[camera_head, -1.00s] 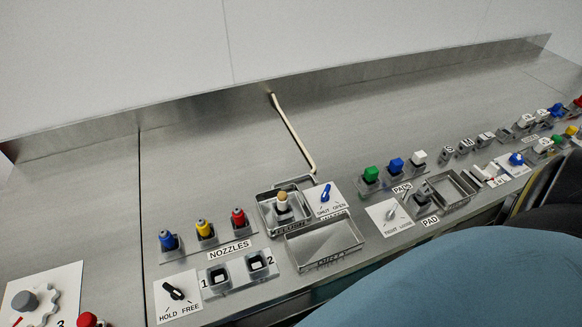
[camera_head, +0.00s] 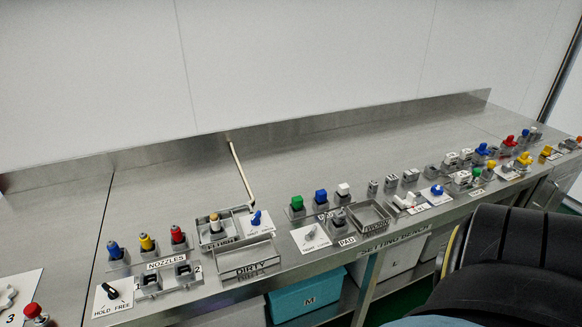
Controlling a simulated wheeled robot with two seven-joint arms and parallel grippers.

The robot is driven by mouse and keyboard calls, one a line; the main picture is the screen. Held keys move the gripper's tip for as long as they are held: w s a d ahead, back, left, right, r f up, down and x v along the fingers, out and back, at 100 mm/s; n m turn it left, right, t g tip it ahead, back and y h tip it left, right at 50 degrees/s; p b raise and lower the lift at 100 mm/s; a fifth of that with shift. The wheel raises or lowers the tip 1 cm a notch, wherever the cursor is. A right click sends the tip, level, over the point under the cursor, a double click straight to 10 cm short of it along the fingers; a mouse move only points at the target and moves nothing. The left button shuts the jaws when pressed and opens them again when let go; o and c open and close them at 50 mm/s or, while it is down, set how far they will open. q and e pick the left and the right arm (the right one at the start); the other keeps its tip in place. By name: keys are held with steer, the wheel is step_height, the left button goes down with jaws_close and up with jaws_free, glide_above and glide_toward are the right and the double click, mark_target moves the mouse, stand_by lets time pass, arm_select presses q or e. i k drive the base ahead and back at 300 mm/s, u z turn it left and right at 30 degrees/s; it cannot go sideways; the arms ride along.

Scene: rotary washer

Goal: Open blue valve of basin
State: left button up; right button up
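The basin is a small grey metal tray (camera_head: 202,243) near the middle of the bench, with a tan-topped white peg standing in it. A white pipe (camera_head: 241,170) comes down towards it from the back wall. The blue valve (camera_head: 256,219) is a small blue lever on a white plate just right of the basin. The plate's marks are too small to read now; they read SHUT and OPEN in the earlier frame. The lever stands roughly upright in the picture. Neither of my grippers is in view, and nothing touches the valve.
Blue, yellow and red nozzles (camera_head: 146,243) stand left of the basin. A tray marked DIRTY (camera_head: 240,272) sits in front. Another blue knob (camera_head: 437,190) lies farther right. A large dark ribbed shape (camera_head: 505,262) hides the lower right. The bench behind is clear.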

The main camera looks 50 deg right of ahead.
mark_target(256, 221)
steer(key=z, duration=0.95)
